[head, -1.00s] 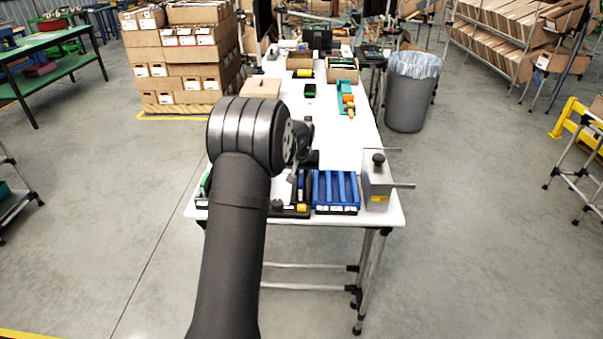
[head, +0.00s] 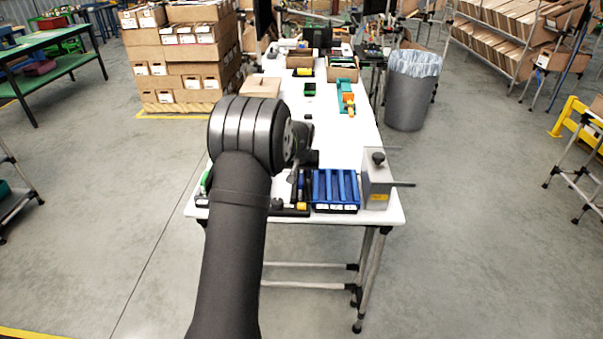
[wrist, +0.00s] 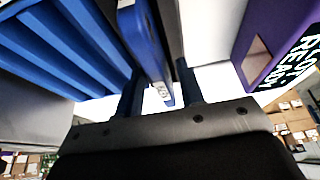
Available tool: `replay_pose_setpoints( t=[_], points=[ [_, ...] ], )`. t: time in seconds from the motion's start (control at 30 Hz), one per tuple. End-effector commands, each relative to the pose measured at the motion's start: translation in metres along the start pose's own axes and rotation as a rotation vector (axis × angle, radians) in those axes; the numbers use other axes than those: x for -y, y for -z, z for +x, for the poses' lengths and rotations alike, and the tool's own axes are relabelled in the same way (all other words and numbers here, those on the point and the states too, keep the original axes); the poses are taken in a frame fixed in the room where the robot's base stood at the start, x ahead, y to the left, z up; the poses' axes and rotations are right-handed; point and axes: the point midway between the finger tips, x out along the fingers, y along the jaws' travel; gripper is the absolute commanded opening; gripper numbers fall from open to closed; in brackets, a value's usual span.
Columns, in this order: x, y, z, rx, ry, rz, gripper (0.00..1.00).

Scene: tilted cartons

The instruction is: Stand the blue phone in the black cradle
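In the wrist view a bright blue slab (wrist: 145,45), probably the blue phone, stands edge-on with its lower end between the fingertips of my gripper (wrist: 160,85). The two dark fingers are apart, with white showing beside the slab, so I see no clear grip. In the head view my arm hides most of the gripper and slab. A low black piece with a yellow label (head: 302,207) sits at the table's front edge; it may be the black cradle, but I cannot tell.
A blue slotted rack (head: 335,208) stands close to the right of my gripper, with a grey box with a lever (head: 377,185) beyond it. In the wrist view a purple block (wrist: 265,40) with lettering is close on the right.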

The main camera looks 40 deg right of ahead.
Motion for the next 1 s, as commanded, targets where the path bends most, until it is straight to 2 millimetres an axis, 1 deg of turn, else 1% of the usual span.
replay_pose_setpoints(
  t=[0.3, 0.37, 0.47, 0.57, 0.9, 1.0],
  points=[
    [0.000, 0.000, -0.001, 0.001, 0.000, 0.000, 0.39],
    [0.000, 0.000, -0.004, 0.000, 0.000, 0.000, 0.39],
    [0.000, 0.001, -0.014, -0.002, 0.000, 0.000, 0.39],
    [0.000, 0.001, -0.032, -0.003, 0.000, 0.000, 0.39],
    [0.000, 0.001, -0.114, -0.004, -0.001, 0.000, 0.39],
    [0.000, 0.001, -0.135, -0.003, -0.001, 0.000, 0.39]
  ],
)
